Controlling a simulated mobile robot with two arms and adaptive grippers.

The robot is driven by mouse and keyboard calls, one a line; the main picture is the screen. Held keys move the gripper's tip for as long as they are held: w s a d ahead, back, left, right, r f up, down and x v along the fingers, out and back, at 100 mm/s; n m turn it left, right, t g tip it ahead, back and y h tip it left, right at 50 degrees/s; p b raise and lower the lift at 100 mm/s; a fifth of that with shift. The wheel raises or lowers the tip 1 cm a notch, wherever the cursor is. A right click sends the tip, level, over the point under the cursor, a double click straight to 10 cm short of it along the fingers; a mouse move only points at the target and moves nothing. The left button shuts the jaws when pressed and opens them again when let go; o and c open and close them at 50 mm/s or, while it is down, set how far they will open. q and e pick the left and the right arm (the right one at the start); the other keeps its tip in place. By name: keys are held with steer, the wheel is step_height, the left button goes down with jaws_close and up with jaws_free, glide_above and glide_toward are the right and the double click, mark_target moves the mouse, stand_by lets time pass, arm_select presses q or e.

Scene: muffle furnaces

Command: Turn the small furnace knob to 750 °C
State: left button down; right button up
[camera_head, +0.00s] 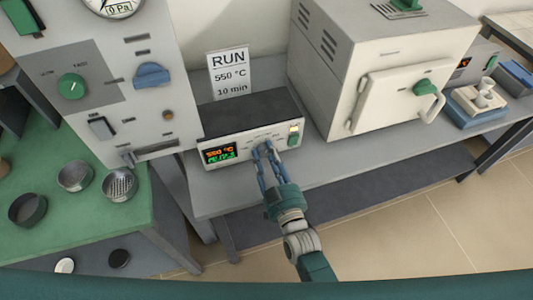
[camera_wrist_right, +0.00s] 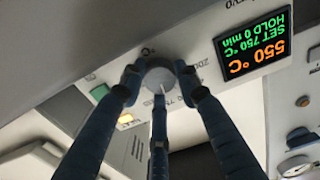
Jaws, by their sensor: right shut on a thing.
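My right gripper (camera_head: 264,155) reaches the front panel of a small control box (camera_head: 240,143) beside the white furnace (camera_head: 385,60). In the right wrist view its fingers (camera_wrist_right: 160,88) are closed around a round grey knob (camera_wrist_right: 159,74) with a light pointer line. The panel's display (camera_wrist_right: 253,44), upside down in that view, reads 550 °C in orange, with SET 750 °C and HOLD 0 min in green. The display (camera_head: 219,155) is too small to read fully in the head view. My left gripper is not in view.
A sign (camera_head: 229,73) reading RUN, 550 °C, 10 min stands behind the box. A grey cabinet (camera_head: 125,75) with knobs and a gauge is at left, above a green table (camera_head: 95,225) with several round pans and sieves. A blue-grey device (camera_head: 470,108) stands right of the furnace.

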steer(key=shift+f+m, duration=0.1)
steer(key=shift+m, duration=0.4)
steer(key=o, duration=1.1)
steer(key=shift+o, duration=0.2)
steer(key=v, duration=1.2)
steer(key=shift+s, duration=0.1)
